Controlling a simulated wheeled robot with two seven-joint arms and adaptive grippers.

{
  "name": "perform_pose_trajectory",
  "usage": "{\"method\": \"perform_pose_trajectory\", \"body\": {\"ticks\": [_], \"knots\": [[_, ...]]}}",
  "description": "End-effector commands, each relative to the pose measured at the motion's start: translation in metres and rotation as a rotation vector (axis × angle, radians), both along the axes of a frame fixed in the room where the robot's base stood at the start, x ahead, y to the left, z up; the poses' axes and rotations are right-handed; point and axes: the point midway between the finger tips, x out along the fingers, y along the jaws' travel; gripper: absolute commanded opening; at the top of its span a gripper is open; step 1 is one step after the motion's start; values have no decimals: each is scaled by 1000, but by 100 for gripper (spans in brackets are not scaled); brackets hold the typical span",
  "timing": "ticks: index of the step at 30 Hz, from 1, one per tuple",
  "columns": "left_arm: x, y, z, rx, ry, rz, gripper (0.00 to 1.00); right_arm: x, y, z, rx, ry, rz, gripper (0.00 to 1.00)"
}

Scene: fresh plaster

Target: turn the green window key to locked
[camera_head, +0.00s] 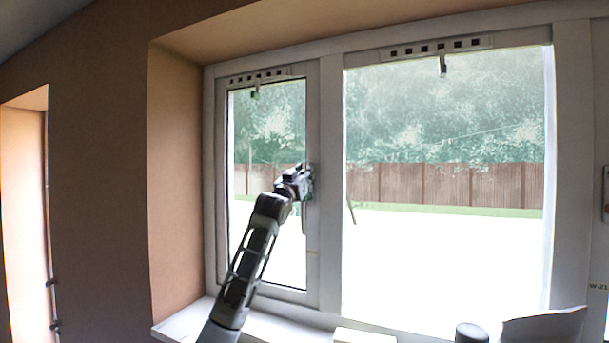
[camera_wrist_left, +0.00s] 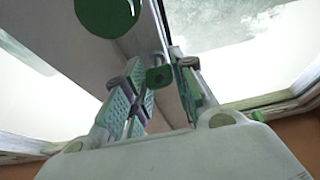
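The small green window key (camera_wrist_left: 158,76) shows in the left wrist view, against the white window frame. My left gripper (camera_wrist_left: 160,85) has its two fingers apart, one on each side of the key. I cannot tell whether either finger touches it. A larger green round disc (camera_wrist_left: 107,15) is on the frame above and to the left of the key. In the head view my left gripper (camera_head: 303,178) is up against the right stile of the small left window sash (camera_head: 312,245), and it hides the key. My right gripper is not in view.
A white sill (camera_head: 183,322) runs below the window. A pale block (camera_head: 362,337), a dark rounded object (camera_head: 471,332) and a pale sheet-like thing (camera_head: 545,326) are at the bottom right. The brown side wall of the recess (camera_head: 175,180) is left of the window.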

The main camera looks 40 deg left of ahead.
Motion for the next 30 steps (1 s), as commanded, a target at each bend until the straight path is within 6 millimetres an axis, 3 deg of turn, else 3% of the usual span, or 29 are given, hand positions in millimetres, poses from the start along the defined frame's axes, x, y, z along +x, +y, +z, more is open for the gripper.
{"method": "perform_pose_trajectory", "body": {"ticks": [3,17,30], "knots": [[0,0,0,0,0,0,2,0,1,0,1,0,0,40],[0,-1,0,-44,-14,-2,2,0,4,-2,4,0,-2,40],[0,-2,0,-210,-70,-3,2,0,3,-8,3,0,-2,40]]}}
